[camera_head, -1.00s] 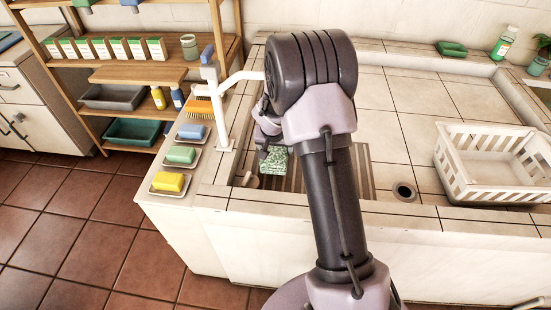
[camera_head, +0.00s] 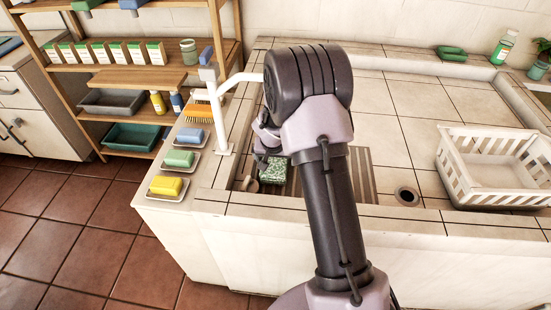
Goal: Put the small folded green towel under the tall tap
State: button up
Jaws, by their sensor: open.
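The small folded green towel (camera_head: 273,171), green with a pale pattern, lies on the slatted rack in the basin, just below my gripper. My gripper (camera_head: 262,163) is largely hidden behind my own arm; what shows of it is open, at the towel's upper left side. I cannot tell if it touches the towel. The tall white tap (camera_head: 222,115) stands on the left rim of the basin, its spout reaching right at the top towards my arm. The spout's end and the area below it are partly hidden by my arm.
A small beige object (camera_head: 248,184) lies left of the towel. Blue, green and yellow soaps (camera_head: 166,187) sit on dishes along the left ledge. A white basket (camera_head: 490,185) stands at the right, near a drain hole (camera_head: 407,196). The tiled middle is clear.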

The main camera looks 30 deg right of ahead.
jog(key=s+a+f+p+v, duration=0.15)
jog(key=p+v, duration=0.25)
jog(key=v, duration=2.1)
jog(key=s+a+r+y, duration=0.1)
jog(key=s+a+r, duration=0.2)
jog(key=s, duration=0.4)
jog(key=s+a+r+n+t+y, duration=0.1)
jog(key=s+a+r+y, duration=0.1)
jog(key=s+a+r, duration=0.2)
jog(key=s+a+r+n+t+y, duration=0.1)
jog(key=s+a+r, duration=0.2)
jog(key=s+a, duration=0.3)
jog(key=s, duration=0.5)
jog(key=shift+a+r, duration=0.2)
jog(key=shift+a, duration=0.15)
